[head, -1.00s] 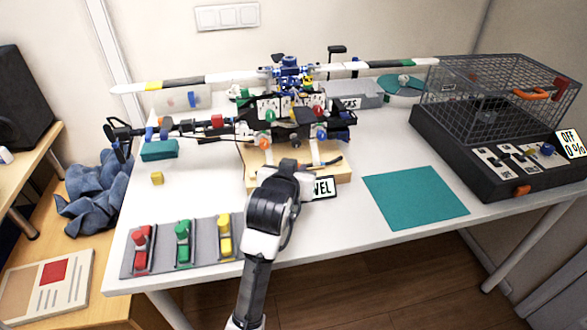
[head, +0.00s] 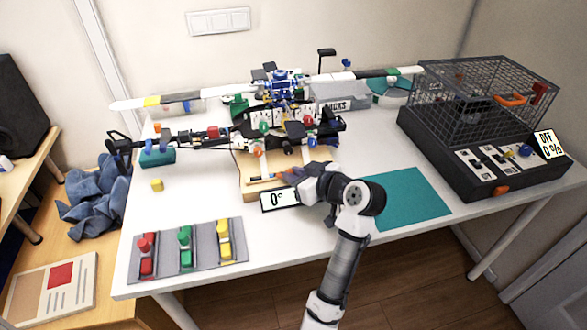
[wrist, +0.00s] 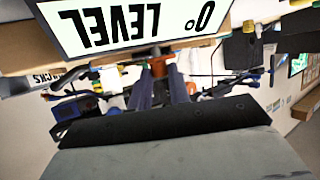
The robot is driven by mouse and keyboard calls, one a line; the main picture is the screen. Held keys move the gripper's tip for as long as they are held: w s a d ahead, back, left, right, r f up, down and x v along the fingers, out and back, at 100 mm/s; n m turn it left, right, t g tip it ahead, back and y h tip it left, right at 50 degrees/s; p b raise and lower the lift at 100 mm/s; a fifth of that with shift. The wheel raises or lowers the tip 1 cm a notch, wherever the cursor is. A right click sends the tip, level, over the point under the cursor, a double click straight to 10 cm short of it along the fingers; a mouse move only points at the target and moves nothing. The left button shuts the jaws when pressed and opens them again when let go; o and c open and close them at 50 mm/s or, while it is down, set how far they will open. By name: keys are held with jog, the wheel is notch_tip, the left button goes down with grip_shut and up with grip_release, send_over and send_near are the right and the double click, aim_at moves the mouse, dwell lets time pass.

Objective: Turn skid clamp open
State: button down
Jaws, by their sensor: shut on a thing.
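The model helicopter (head: 283,115) stands on a wooden board (head: 245,160) on the white table. My gripper (head: 291,176) is low at the board's front edge, shut on a small orange part that I take for the skid clamp. In the wrist view my gripper (wrist: 160,82) shows as two bluish fingers with the orange skid clamp (wrist: 159,66) at their tips. A thin dark lever with an orange end (head: 264,177) lies just left of the fingertips. My gripper hides much of the clamp, so its turn angle cannot be told.
A grey tray with red, green and yellow clips (head: 188,251) is at front left.

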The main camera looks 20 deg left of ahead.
jog(key=n+g, duration=0.1)
jog(key=n+g+y, duration=0.1)
jog(key=n+g, duration=0.1)
jog(key=shift+w+d+g+y, duration=0.2)
jog(key=shift+w+g+y, duration=0.1)
jog(key=shift+w, duration=0.1)
jog(key=shift+w+n+g, duration=0.15)
jog(key=shift+n+g, duration=1.15)
jog(key=shift+a, duration=0.1)
jog(key=c, duration=1.3)
grip_release()
jog(key=b+v, duration=0.1)
jog(key=v, duration=1.3)
jog(key=shift+w, duration=0.15)
jog(key=shift+a+f, duration=0.1)
